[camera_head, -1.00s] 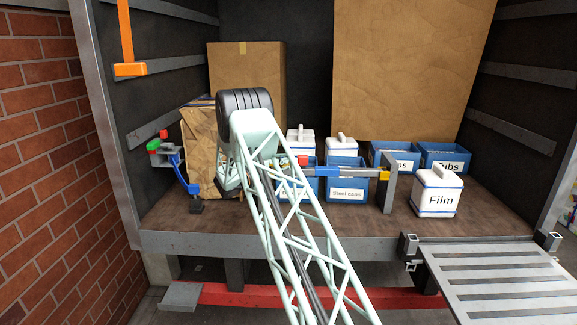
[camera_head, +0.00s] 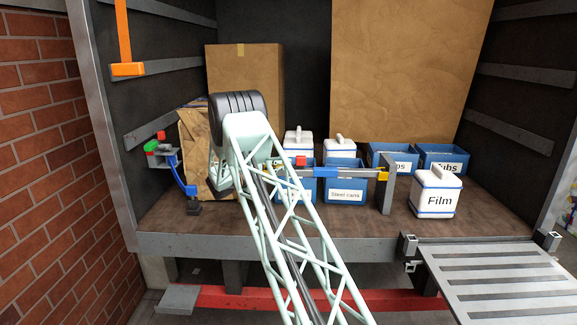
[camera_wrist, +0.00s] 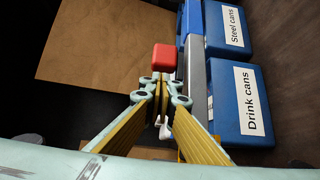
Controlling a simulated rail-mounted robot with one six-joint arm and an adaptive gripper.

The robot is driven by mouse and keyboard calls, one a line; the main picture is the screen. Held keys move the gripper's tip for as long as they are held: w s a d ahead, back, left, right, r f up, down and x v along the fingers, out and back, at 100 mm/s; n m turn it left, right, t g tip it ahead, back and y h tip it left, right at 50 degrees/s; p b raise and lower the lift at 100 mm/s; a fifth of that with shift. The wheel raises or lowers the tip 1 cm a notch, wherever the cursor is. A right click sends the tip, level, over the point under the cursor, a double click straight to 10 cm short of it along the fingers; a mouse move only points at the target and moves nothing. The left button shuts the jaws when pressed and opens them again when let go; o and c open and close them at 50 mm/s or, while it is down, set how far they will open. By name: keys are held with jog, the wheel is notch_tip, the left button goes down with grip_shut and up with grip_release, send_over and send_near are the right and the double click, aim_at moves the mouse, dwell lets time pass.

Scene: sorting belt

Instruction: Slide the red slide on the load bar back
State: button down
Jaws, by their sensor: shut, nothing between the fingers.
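The red slide (camera_head: 300,160) is a small red block at the upper edge of the load bar (camera_head: 355,173), a grey horizontal bar with a blue sleeve (camera_head: 325,172). In the wrist view the red slide (camera_wrist: 165,58) is just ahead of my gripper's fingertips (camera_wrist: 160,92), beside the grey bar (camera_wrist: 195,90). My gripper's yellow fingers are shut with nothing between them. Whether the tips touch the red slide I cannot tell.
Blue bins stand behind the bar; the wrist view shows the "Drink cans" bin (camera_wrist: 238,125) and "Steel cans" bin (camera_wrist: 228,15) close beside it. A grey post (camera_head: 388,185) with a yellow piece (camera_head: 382,176) is at the bar's right end. A white "Film" container (camera_head: 436,203) stands right.

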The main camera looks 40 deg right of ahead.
jog(key=a+b, duration=0.1)
jog(key=a, duration=1)
jog(key=shift+w+a+b, duration=0.15)
jog(key=shift+w+b, duration=0.25)
jog(key=shift+w, duration=0.05)
